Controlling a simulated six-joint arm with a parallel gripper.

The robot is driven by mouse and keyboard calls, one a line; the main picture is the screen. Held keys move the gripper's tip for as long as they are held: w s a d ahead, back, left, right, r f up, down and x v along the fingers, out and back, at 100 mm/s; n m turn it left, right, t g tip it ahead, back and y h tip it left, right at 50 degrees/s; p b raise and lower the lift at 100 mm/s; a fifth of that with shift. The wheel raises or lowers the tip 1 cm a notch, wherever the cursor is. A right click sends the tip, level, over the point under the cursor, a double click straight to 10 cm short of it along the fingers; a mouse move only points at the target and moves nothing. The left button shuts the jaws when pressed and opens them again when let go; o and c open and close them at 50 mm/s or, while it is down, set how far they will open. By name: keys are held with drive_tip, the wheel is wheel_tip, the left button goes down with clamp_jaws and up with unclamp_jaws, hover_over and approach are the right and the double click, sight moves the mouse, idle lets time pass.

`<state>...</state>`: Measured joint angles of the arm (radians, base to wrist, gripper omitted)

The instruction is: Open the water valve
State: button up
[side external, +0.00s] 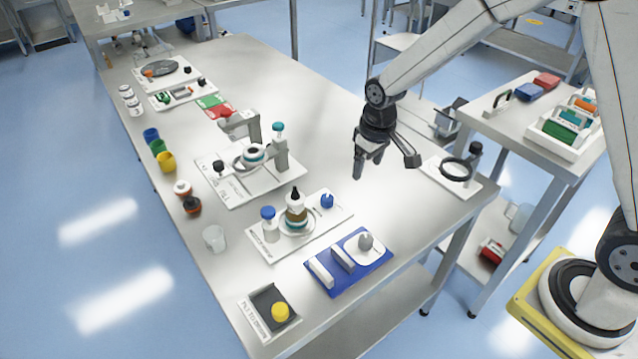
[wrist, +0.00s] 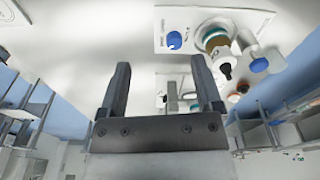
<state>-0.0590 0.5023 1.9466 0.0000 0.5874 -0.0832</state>
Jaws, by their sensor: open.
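My gripper (side external: 384,165) is open and empty, in the air above the right part of the steel table. In the wrist view its two fingers (wrist: 160,64) are apart with nothing between them. I cannot tell which part is the water valve. A nearer white board (side external: 285,243) has a round blue knob (side external: 327,200), also in the wrist view (wrist: 174,40). My gripper is apart from all of these.
An amber bottle (side external: 296,215) and a blue-capped bottle (side external: 268,227) stand near the blue knob. A blue tray (side external: 340,280) lies in front. A black ring on a white plate (side external: 456,169) is right of my gripper. The table top behind my gripper is clear.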

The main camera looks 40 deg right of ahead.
drive_tip(key=n+g, duration=0.1)
hover_over(327, 197)
wheel_tip(327, 197, down, 7)
drive_tip(key=shift+f, duration=0.15)
drive_tip(key=shift+f, duration=3.9)
clamp_jaws()
